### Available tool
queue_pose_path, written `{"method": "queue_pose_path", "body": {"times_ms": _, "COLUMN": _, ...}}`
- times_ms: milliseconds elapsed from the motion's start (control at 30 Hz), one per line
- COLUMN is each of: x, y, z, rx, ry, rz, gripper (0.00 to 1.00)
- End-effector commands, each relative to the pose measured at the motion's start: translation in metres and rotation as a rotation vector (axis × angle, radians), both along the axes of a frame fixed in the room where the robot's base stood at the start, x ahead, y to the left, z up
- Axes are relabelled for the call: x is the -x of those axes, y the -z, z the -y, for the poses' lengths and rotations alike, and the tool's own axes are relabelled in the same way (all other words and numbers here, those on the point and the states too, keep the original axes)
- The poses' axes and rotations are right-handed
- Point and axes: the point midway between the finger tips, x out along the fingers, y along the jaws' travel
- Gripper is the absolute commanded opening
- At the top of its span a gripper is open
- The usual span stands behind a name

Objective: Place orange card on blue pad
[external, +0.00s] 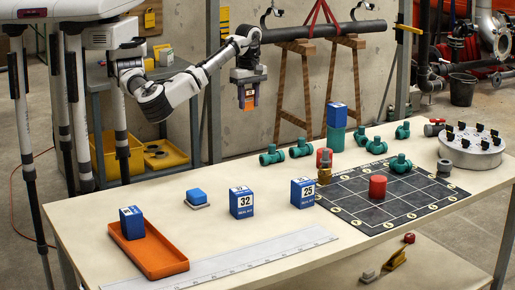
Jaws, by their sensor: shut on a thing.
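My gripper (248,101) is raised above the far edge of the table, pointing down. It is shut on a small orange card (248,95) with dark marks, held upright between its fingers and clear of the tabletop. A small low blue block on a pale base, which looks like the blue pad (197,195), sits on the table at left of centre. It lies below and to the left of my gripper, and nothing is on top of it.
Blue boxes marked 32 (241,203) and 25 (303,193) stand right of the pad. An orange tray (172,262) holds another blue box (131,223). A long ruler (225,265) lies in front. Green fittings (301,148) and a dark grid mat (345,205) occupy the right.

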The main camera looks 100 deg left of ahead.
Motion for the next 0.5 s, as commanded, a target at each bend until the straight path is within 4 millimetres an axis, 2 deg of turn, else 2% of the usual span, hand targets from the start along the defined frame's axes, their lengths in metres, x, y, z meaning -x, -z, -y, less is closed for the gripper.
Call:
{"method": "queue_pose_path", "body": {"times_ms": 167, "x": 0.000, "y": -0.002, "z": 0.006, "rx": 0.001, "ry": 0.004, "rz": -0.001, "gripper": 0.14}}
{"method": "queue_pose_path", "body": {"times_ms": 267, "x": -0.002, "y": -0.001, "z": 0.029, "rx": 0.005, "ry": 0.015, "rz": -0.003, "gripper": 0.14}}
{"method": "queue_pose_path", "body": {"times_ms": 367, "x": -0.001, "y": -0.002, "z": 0.069, "rx": 0.010, "ry": 0.030, "rz": -0.007, "gripper": 0.14}}
{"method": "queue_pose_path", "body": {"times_ms": 500, "x": 0.012, "y": -0.009, "z": 0.140, "rx": 0.013, "ry": 0.048, "rz": -0.013, "gripper": 0.14}}
